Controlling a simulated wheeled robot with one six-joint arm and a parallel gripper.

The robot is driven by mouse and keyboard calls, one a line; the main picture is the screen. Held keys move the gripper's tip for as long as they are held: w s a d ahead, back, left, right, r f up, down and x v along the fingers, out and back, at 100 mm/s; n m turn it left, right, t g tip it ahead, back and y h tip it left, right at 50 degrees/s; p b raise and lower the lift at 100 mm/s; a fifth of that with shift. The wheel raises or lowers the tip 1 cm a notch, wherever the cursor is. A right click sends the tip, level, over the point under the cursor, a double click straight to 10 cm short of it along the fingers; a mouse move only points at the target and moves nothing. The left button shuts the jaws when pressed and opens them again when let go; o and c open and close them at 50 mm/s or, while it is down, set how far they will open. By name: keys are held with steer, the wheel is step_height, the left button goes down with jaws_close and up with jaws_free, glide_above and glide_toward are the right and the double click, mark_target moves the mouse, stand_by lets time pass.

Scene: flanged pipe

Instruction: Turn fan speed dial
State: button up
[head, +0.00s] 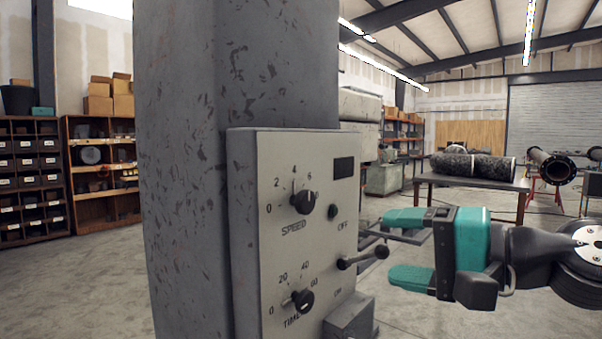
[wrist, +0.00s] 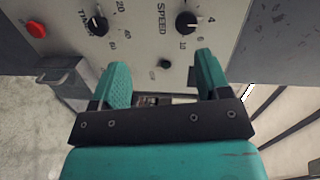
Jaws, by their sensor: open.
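The fan speed dial (head: 303,202) is a black knob marked SPEED on the upper part of a grey control panel (head: 262,180). Its pointer line stands up near the 4 in the head view. In the wrist view the speed dial (wrist: 187,22) is at the upper right, beyond the right finger. My gripper (head: 406,247) has teal fingers, is open and empty, and is to the right of the panel, apart from the dial. In the wrist view my gripper (wrist: 162,75) has its fingers spread below the panel's dials.
A TIME dial (head: 302,300) sits below the speed dial, and it shows in the wrist view (wrist: 97,26). A lever with a black ball (head: 380,252) sticks out between panel and gripper. A small dark knob (head: 333,211) is beside the speed dial. A red button (wrist: 36,29) is at the upper left.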

mark_target(309, 203)
steer(key=w+a+r+p, duration=0.1)
steer(key=w+a+p, duration=0.1)
steer(key=w+a, duration=0.1)
steer(key=w+a+r+m+t+p, duration=0.1)
steer(key=w+a+p, duration=0.2)
steer(key=w+a, duration=0.1)
steer(key=w+a+r+m+p, duration=0.1)
steer(key=w+a+p, duration=0.2)
steer(key=w+a, duration=0.1)
steer(key=shift+w+a+t, duration=0.25)
steer(key=shift+w+t, duration=0.1)
steer(key=shift+t, duration=0.05)
steer(key=shift+w+a+f, duration=0.15)
steer(key=shift+w+a, duration=0.2)
steer(key=shift+a, duration=0.05)
steer(key=c, duration=0.9)
